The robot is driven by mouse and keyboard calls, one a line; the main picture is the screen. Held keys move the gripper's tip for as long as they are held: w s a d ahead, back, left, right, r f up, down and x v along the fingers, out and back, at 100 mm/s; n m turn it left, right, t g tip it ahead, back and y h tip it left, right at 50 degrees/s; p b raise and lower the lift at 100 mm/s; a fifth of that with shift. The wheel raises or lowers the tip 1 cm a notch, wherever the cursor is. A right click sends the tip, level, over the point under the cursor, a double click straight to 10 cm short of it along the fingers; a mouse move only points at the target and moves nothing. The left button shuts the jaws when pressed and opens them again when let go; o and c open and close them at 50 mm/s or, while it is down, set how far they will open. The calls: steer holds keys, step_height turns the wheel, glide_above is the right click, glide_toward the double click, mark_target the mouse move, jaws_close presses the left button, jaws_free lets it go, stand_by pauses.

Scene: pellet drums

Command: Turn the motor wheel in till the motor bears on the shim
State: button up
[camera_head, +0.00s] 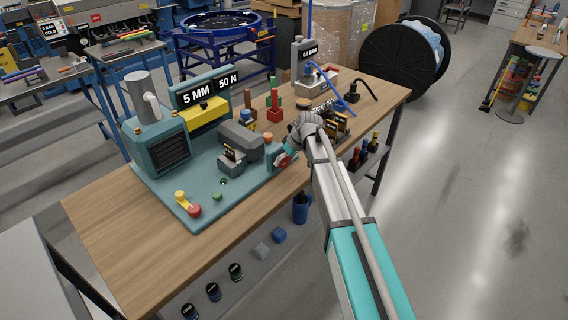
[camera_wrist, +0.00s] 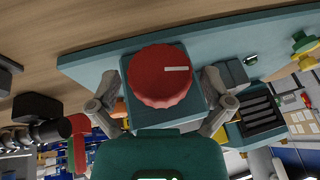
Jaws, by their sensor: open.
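The red wheel (camera_wrist: 160,77) with a white mark faces the wrist camera, on a teal block (camera_wrist: 196,92). In the head view a small red part of it (camera_head: 283,160) shows at the right edge of the teal base plate (camera_head: 232,202). My gripper (camera_wrist: 160,90) is open, with one grey finger on each side of the wheel and a gap to its rim on both sides. In the head view my gripper (camera_head: 290,152) is at the wheel and partly covers it. A grey motor-like body (camera_head: 240,138) sits on the plate. I cannot make out the shim.
A teal housing (camera_head: 160,150) and signs reading 5 MM and 50 N (camera_head: 210,88) stand at the plate's back left. A yellow block (camera_head: 205,117) is before the signs. Red and green pieces (camera_head: 274,108) stand behind. The wooden table's front left (camera_head: 110,215) is clear.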

steer(key=shift+c, duration=0.3)
steer(key=c, duration=1)
steer(key=shift+f+g, duration=0.1)
steer(key=shift+g, duration=0.2)
steer(key=g+y+b, duration=0.2)
steer(key=b, duration=0.1)
steer(key=shift+w+d+f+m+g, duration=0.1)
steer(key=shift+w+f+m+g, duration=0.1)
steer(key=shift+m+g, duration=0.15)
steer(key=shift+m+g+y+b, duration=0.25)
steer(key=shift+g+y+b, duration=0.3)
steer(key=shift+y+b, duration=0.25)
steer(key=shift+s+r, duration=0.1)
steer(key=shift+r+g+y+b, duration=0.1)
steer(key=shift+g+y+b, duration=0.2)
